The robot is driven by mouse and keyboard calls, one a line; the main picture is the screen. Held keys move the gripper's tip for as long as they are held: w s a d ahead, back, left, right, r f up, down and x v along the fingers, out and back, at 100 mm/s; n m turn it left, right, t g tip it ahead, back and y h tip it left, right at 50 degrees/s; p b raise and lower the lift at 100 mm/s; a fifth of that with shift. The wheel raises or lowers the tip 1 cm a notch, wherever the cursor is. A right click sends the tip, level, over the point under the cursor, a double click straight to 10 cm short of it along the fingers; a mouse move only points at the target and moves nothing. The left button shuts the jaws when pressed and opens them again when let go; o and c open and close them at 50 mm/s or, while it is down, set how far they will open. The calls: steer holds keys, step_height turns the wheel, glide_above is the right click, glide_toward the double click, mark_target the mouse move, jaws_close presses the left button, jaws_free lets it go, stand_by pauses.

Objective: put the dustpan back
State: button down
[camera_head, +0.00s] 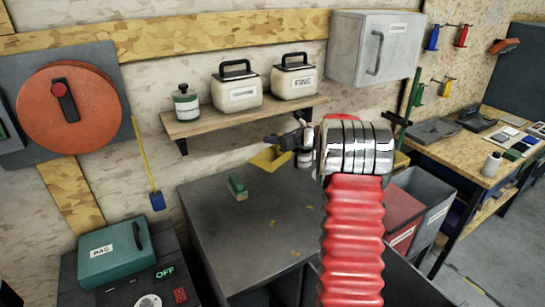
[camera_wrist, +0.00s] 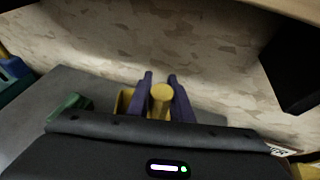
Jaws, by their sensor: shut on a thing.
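The yellow dustpan (camera_head: 268,159) shows at the back edge of the dark grey bench top (camera_head: 240,235), against the wall, partly hidden by my gripper (camera_head: 277,139). In the wrist view, my gripper (camera_wrist: 161,84) has its two dark purple fingers on either side of a round yellow handle (camera_wrist: 162,92), shut on it. A yellow piece of the pan (camera_wrist: 123,102) shows left of the fingers. The rest of the dustpan is hidden behind my wrist housing. I cannot tell whether the pan touches the bench or the wall.
A green brush (camera_head: 237,187) lies on the bench top, with several small yellow scraps (camera_head: 275,222). A wooden shelf (camera_head: 245,117) with canisters juts out above. A white wall cabinet (camera_head: 376,48) hangs upper right. Red and grey bins (camera_head: 424,195) stand right of my arm.

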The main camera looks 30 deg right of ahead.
mark_target(273, 159)
steer(key=shift+f, duration=1.05)
steer(key=shift+f, duration=1.85)
steer(key=shift+f, duration=0.15)
steer(key=c, duration=1.6)
jaws_free()
steer(key=shift+s+r, duration=0.15)
steer(key=shift+r, duration=0.05)
steer(key=v, duration=1.1)
steer(key=shift+s+r, duration=0.15)
steer(key=shift+s, duration=0.2)
